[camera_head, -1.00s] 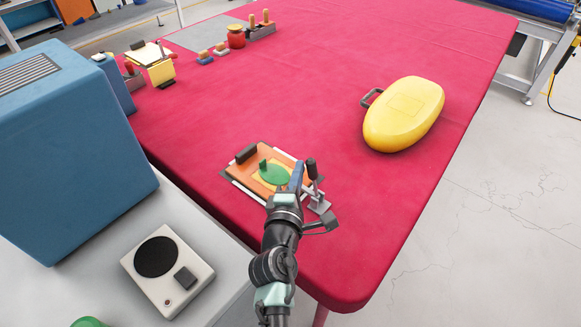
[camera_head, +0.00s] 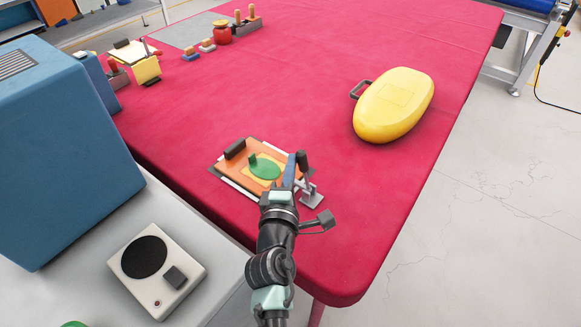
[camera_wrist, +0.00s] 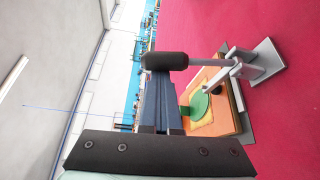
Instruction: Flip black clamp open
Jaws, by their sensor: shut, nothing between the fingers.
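The black clamp shows as a black handle (camera_head: 303,160) on a grey metal bracket (camera_head: 312,195) at the right edge of the orange board (camera_head: 233,168). In the wrist view the black handle grip (camera_wrist: 165,61) lies across the tips of my gripper, and its metal arm leads to the grey bracket (camera_wrist: 262,62). My gripper (camera_head: 290,168) is shut with nothing between its fingers, just left of the handle. Its blue fingers (camera_wrist: 158,85) reach up to the grip; I cannot tell whether they touch it. A green piece (camera_head: 264,167) with an upright tab lies on the board.
A yellow rounded case (camera_head: 395,105) lies to the right on the red table (camera_head: 290,90). Several small fixtures stand at the far left, including a red pot (camera_head: 222,33). A blue box (camera_head: 65,150) and a white device (camera_head: 160,270) stand at left.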

